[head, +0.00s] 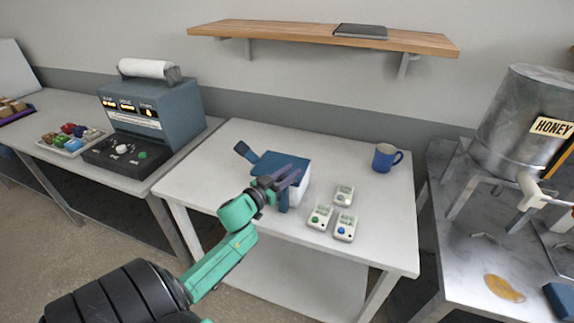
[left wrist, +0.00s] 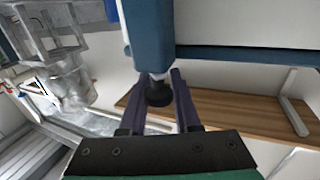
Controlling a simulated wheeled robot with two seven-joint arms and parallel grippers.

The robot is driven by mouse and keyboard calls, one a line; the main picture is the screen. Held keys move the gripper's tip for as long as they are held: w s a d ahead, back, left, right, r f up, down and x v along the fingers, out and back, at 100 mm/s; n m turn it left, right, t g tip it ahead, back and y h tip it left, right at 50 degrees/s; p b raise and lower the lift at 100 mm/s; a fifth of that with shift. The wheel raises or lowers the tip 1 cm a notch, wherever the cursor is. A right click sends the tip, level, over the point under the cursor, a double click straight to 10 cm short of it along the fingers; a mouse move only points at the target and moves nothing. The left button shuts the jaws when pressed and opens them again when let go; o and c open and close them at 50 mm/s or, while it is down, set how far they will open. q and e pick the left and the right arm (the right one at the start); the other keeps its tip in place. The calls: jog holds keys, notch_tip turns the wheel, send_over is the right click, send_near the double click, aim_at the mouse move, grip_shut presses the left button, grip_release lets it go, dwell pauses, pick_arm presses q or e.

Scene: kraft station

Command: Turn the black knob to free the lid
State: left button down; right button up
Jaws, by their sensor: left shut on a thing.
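A white box with a blue lid (head: 278,162) stands on the middle white table. A blue upright piece is at the box's front, and a blue flap (head: 246,152) sticks out at its left. In the left wrist view the black knob (left wrist: 159,94) sits between the two purple fingers of the left gripper (left wrist: 160,98), below a blue part (left wrist: 150,35). The fingers are shut on the knob. In the head view the knob is hidden by the gripper. My right gripper is not in view.
A blue mug (head: 385,157) stands at the table's back right. A wooden shelf (head: 300,35) hangs above. The table's front left is clear apart from my arm.

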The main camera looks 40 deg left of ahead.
pick_arm(q)
jog(key=m+h, duration=0.2)
jog(key=h, duration=0.1)
jog(key=shift+d+f, duration=0.1)
jog(key=shift+d, duration=0.1)
jog(key=shift+d+f+m+g+h+b, duration=0.1)
jog(key=shift+m+g+h+b, duration=0.3)
jog(key=shift+h, duration=0.4)
jog(key=shift+s+d+f+m+g+h+b, duration=0.1)
jog(key=shift+s+d+m+g+h+b, duration=0.15)
jog(key=shift+m+g+h+b, duration=1.1)
jog(key=shift+s+d+r+m+g+h+b, duration=0.1)
jog(key=shift+d+m+g+h+b, duration=0.5)
jog(key=shift+h+b, duration=1.35)
jog(key=shift+s+a+f+m+g+h+b, duration=0.15)
jog(key=shift+m+g+h+b, duration=0.9)
jog(key=shift+b, duration=1.3)
jog(key=shift+d+t, duration=0.15)
jog(key=shift+t, duration=0.15)
jog(key=c, duration=0.7)
grip_release()
jog(key=shift+w+d, duration=0.1)
jog(key=shift+w, duration=0.05)
